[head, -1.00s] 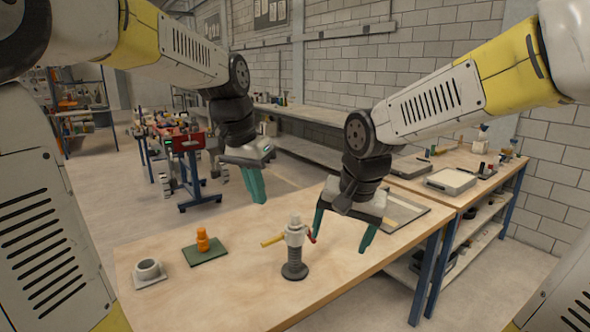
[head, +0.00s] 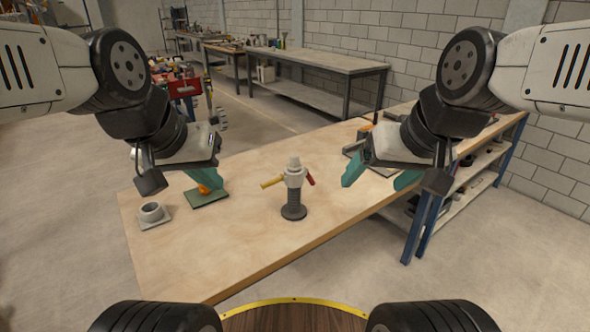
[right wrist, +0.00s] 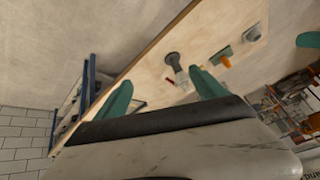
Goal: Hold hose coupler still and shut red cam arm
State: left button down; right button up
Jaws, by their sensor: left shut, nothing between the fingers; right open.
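The hose coupler (head: 294,176) is pale grey and stands upright on a dark ribbed hose (head: 293,203) in the middle of the table. Its yellow cam arm (head: 271,182) sticks out to the left. Its red cam arm (head: 310,179) slants out to the right. My left gripper (head: 203,176) is shut and empty, left of the coupler and in front of part of an orange piece. My right gripper (head: 371,184) is open and empty, right of the coupler and apart from it. The right wrist view shows the coupler (right wrist: 181,78) and red arm (right wrist: 169,81) beyond the open fingers.
The orange piece (head: 204,189) is on a green plate (head: 208,201) at the left. A grey cup (head: 151,211) on a square base stands nearer the table's left edge. A grey tray lies behind my right gripper. The table front (head: 230,260) is clear.

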aim_at(309, 178)
jog(key=i+l+u, duration=0.2)
jog(key=l, duration=0.2)
jog(key=i+l+u, duration=0.2)
jog(key=l, duration=0.2)
jog(key=l+u, duration=0.2)
jog(key=l, duration=0.25)
jog(key=i+l+u, duration=0.2)
jog(key=l, duration=0.25)
jog(key=l+u, duration=0.2)
jog(key=l, duration=0.25)
